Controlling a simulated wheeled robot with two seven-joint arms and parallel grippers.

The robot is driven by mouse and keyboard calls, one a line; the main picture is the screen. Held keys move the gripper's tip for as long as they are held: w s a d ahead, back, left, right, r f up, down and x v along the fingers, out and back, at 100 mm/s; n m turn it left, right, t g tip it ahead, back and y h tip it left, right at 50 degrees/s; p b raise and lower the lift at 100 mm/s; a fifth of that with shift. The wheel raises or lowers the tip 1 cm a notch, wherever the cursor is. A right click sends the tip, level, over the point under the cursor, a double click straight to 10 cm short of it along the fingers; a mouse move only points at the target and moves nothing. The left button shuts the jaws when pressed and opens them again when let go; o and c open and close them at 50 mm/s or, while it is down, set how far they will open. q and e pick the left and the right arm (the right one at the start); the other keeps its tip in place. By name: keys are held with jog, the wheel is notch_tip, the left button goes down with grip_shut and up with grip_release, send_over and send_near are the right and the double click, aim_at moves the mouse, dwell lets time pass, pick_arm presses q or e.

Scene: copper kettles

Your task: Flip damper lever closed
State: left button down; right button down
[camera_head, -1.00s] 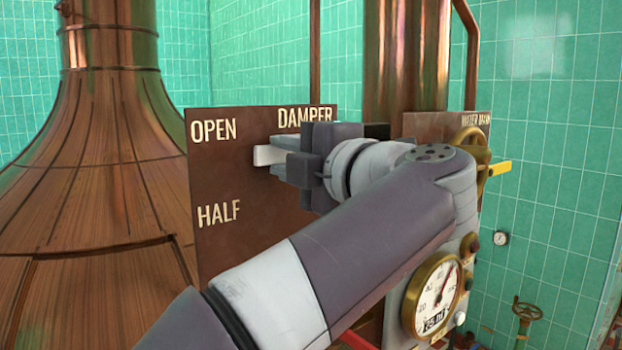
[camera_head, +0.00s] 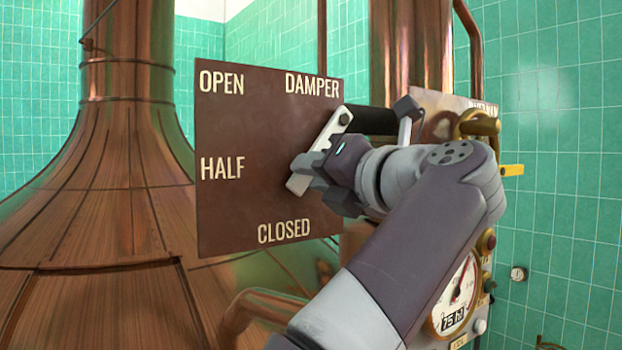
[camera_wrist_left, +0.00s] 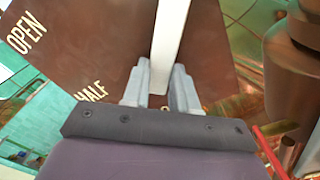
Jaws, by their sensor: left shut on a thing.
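The brown damper panel (camera_head: 225,125) carries the words OPEN, HALF and CLOSED from top to bottom. A pale damper lever (camera_head: 330,130) slants in front of it, bolted at its upper end to a black cylinder (camera_head: 374,121). Its lower-left end lies a little below the level of HALF and above CLOSED. My left gripper (camera_head: 309,172) is shut on the lever near that lower end and hides part of it. In the left wrist view the lever (camera_wrist_left: 170,45) is a white bar running between the fingers of my left gripper (camera_wrist_left: 160,92). My right gripper is not in view.
A large copper kettle (camera_head: 100,200) stands at left. A copper column (camera_head: 408,45) rises behind. To the right of my left arm are a brass handwheel (camera_head: 478,125), a yellow handle (camera_head: 512,170) and a round gauge (camera_head: 458,292). Green tiled wall (camera_head: 560,230) closes the right side.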

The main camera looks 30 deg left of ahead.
pick_arm(q)
jog(key=shift+w+d+f+n+b, duration=0.25)
jog(key=shift+w+f+n+b, duration=0.15)
jog(key=shift+w+f+n, duration=0.35)
jog(key=shift+s, duration=0.15)
jog(key=c, duration=0.9)
grip_release()
jog(key=shift+a, duration=0.1)
jog(key=shift+r, duration=0.1)
jog(key=v, duration=1.2)
jog(key=shift+s+d, duration=0.1)
jog(key=shift+d, duration=0.2)
